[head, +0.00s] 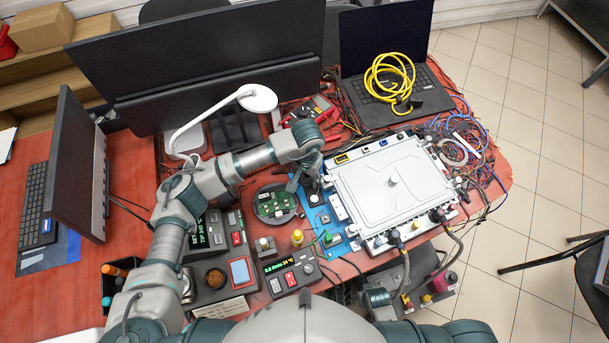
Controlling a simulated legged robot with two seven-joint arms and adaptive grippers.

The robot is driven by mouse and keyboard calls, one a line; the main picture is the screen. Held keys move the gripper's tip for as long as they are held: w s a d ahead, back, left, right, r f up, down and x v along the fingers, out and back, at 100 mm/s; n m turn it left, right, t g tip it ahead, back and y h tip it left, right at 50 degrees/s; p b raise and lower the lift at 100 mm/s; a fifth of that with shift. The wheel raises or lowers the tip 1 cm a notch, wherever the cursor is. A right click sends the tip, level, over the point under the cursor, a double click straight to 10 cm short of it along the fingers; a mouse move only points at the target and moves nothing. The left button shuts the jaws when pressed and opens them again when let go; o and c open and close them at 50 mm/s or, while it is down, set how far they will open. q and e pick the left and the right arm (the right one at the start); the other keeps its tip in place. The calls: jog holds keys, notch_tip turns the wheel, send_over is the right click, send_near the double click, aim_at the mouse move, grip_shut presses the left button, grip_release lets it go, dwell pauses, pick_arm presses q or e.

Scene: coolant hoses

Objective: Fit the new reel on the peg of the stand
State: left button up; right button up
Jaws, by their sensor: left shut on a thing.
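My left gripper (302,180) points down over the bench, between the round green circuit board (274,204) and the large white case (391,182). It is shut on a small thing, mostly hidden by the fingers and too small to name. Dark and pale small parts lie right beside the fingertips, on a blue mat (333,229). I cannot make out a reel, a stand or its peg for certain. A grey and teal part of my right arm (375,297) shows at the bottom; its fingers cannot be made out.
Small posts with a yellow cap (296,238) and a white cap (263,244) stand in front. A control box (288,275) lies nearer. A laptop (385,60) with a coiled yellow cable (390,78), tangled wires (462,150) and a white lamp (257,98) crowd the back.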

pick_arm(q)
jog(key=shift+d+r, duration=0.15)
jog(key=shift+d, duration=0.15)
jog(key=o, duration=1.4)
jog(key=shift+c, duration=1.5)
jog(key=shift+d, duration=0.1)
jog(key=shift+c, duration=0.2)
jog(key=shift+r, duration=0.2)
jog(key=shift+w+r+p, duration=0.1)
jog(key=shift+r+p, duration=0.3)
jog(key=shift+r, duration=0.45)
jog(key=o, duration=0.4)
jog(key=shift+d+r+p, duration=0.2)
jog(key=shift+r+p, duration=0.2)
jog(key=shift+r, duration=0.6)
jog(key=shift+a+r, duration=0.1)
jog(key=shift+r, duration=0.55)
jog(key=shift+a, duration=0.2)
